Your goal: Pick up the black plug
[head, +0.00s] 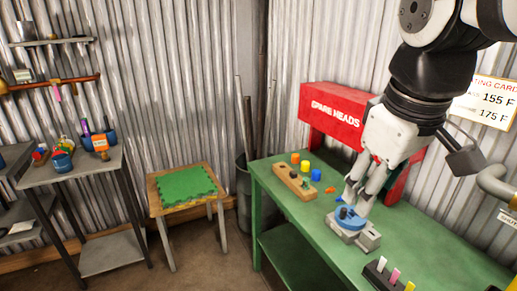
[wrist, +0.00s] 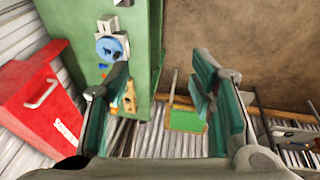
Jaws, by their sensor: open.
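My gripper (head: 357,198) hangs over the green bench with its fingers pointing down, near a blue round piece (head: 352,219) on a grey block. In the wrist view my gripper (wrist: 160,82) is open, with nothing between its fingers. A small black piece (head: 343,212) shows at the blue round piece, beside a fingertip; it may be the black plug, but it is too small to be sure.
A wooden block (head: 294,184) and several small coloured pieces lie on the green bench (head: 440,240). A rack with coloured pegs (head: 382,276) stands at the front. The red SPARE HEADS stand (head: 335,112) is behind. A stool with a green mat (head: 186,186) is left.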

